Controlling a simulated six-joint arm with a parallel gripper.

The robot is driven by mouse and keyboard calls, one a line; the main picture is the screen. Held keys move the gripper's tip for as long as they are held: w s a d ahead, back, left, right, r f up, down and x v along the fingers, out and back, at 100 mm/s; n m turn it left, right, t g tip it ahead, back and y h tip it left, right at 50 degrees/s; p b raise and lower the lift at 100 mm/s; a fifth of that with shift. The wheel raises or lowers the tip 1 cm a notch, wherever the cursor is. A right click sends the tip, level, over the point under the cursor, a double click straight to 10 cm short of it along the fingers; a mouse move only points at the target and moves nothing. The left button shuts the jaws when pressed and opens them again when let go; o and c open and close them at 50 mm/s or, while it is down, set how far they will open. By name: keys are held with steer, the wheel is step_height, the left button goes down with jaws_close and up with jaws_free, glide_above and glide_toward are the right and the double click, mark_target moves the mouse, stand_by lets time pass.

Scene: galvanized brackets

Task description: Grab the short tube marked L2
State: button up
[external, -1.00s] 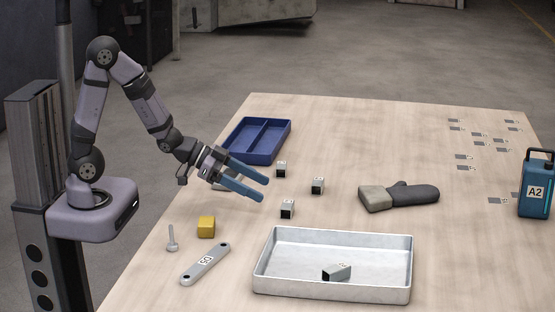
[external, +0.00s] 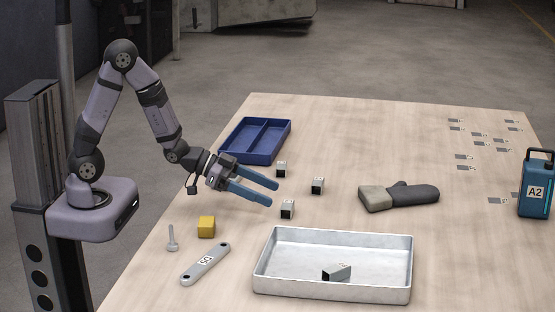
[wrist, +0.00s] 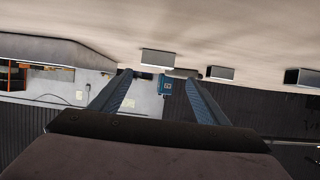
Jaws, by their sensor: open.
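Several short grey square tubes are in the external view. One (external: 281,170) is by the blue tray, one (external: 317,186) is to its right, and one (external: 287,209) is nearer the metal tray. Another (external: 337,272) lies inside that tray. Their labels are too small to read, so I cannot tell which is L2. My gripper (external: 275,194) is open and empty, its blue fingers pointing right, close to the left of the standing tubes. In the wrist view, three tubes show beyond the fingers: one (wrist: 159,58), a second (wrist: 220,73) and a third (wrist: 302,77).
A blue divided tray (external: 284,140) is behind my gripper. A metal tray (external: 262,268), link bar (external: 190,273), yellow block (external: 206,227) and bolt (external: 172,240) are in front. A glove (external: 412,195) and canister A2 (external: 535,200) are right. Flat grey tags (external: 465,157) lie far right.

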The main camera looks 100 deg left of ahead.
mark_target(287, 204)
steer(key=shift+d+f+b+x, duration=0.1)
steer(key=shift+d+b+x, duration=0.05)
steer(key=shift+x, duration=0.7)
steer(key=shift+d+f+b+x, duration=0.1)
steer(key=shift+b+x, duration=0.05)
steer(key=shift+x, duration=0.75)
steer(key=shift+d+f+b+x, duration=0.1)
steer(key=shift+d+b+x, duration=0.05)
steer(key=shift+x, duration=0.7)
steer(key=shift+s, duration=0.1)
steer(key=c, duration=1.2)
